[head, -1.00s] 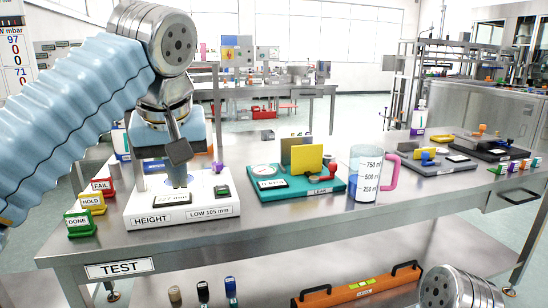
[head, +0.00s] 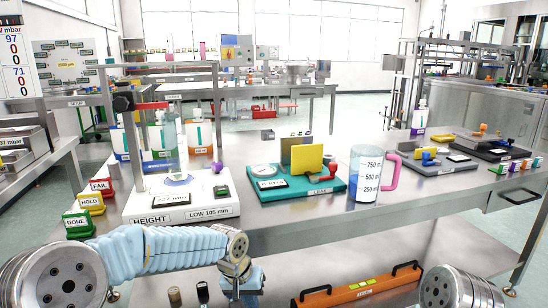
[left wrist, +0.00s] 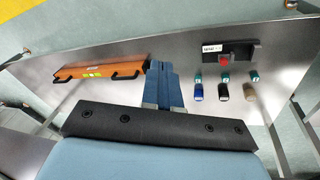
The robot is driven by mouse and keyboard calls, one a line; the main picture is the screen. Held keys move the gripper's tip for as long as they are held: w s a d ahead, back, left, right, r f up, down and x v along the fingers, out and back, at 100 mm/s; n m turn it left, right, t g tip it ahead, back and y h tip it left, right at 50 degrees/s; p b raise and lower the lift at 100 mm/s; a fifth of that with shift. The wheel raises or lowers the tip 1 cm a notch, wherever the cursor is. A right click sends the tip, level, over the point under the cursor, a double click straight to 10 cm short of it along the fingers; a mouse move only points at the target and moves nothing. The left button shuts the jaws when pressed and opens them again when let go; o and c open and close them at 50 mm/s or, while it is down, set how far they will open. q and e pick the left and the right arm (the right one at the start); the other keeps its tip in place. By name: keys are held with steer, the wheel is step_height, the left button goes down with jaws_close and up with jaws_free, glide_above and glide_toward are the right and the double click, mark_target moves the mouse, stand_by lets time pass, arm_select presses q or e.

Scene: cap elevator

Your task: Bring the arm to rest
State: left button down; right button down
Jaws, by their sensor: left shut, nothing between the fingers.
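My left arm is folded low at the front of the bench in the head view. Its gripper (head: 242,284) hangs below the bench's front edge, pointing down over the lower shelf. In the left wrist view the blue fingers (left wrist: 164,88) are together and hold nothing. The height gauge (head: 180,204), with a white base and a metal frame, stands on the bench behind the arm, apart from it. My right gripper is not in view.
The lower shelf holds an orange level (head: 358,288) and several small capped vials (left wrist: 222,91). The bench top holds coloured tags (head: 92,203), a teal tester (head: 300,187) and a measuring jug (head: 365,172). The bench's front edge is close above the arm.

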arm_select(q)
steer(key=s+a+f+h, duration=0.1)
steer(key=s+f, duration=0.3)
steer(key=f, duration=0.3)
steer(key=s+f+n+g, duration=0.1)
steer(key=s+f, duration=0.2)
steer(key=f, duration=0.4)
steer(key=s+a+f+h, duration=0.1)
steer(key=s+f, duration=0.3)
steer(key=f, duration=0.3)
steer(key=s+a+f+n, duration=0.2)
steer(key=s+f, duration=0.5)
steer(key=s, duration=0.5)
steer(key=shift+s+a, duration=0.35)
steer(key=shift+a, duration=0.15)
